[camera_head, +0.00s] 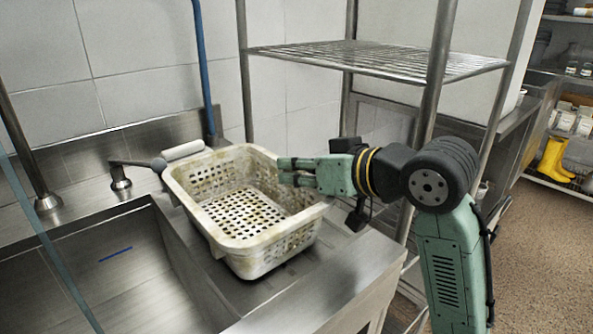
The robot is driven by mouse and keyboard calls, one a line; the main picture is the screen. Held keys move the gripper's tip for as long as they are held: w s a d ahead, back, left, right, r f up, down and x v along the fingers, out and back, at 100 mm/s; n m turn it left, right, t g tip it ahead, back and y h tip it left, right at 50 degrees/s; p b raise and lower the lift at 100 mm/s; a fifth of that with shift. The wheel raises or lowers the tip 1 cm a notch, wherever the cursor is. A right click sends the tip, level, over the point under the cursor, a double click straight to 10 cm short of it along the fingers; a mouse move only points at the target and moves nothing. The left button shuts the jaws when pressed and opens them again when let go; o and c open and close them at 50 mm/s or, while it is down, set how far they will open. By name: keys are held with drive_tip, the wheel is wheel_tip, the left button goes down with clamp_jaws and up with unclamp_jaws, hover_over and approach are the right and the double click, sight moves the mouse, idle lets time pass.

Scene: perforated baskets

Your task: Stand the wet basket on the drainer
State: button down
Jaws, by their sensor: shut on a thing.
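The perforated basket (250,238), off-white with brownish stains, is over the steel worktop beside the sink, its open top facing up. Whether it touches the steel or hangs just above it I cannot tell. I see no clear water on it. My green gripper (283,171) reaches in from the right and is shut on the basket's right rim; the fingers partly hide that rim. The ribbed steel surface (325,285) under and right of the basket looks like the drainer.
The sink basin (120,275) lies at left, with a tap lever (137,163) and a white roll (183,150) behind the basket. A wire shelf (385,58) on steel posts stands behind my arm. Yellow boots (555,157) sit on a far right rack.

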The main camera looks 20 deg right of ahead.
drive_tip(key=shift+f, duration=0.3)
drive_tip(key=shift+f, duration=0.15)
drive_tip(key=c, duration=1.6)
unclamp_jaws()
drive_tip(key=shift+r, duration=0.4)
drive_tip(key=v, duration=1.2)
drive_tip(key=shift+f+b, duration=0.15)
drive_tip(key=shift+b, duration=0.2)
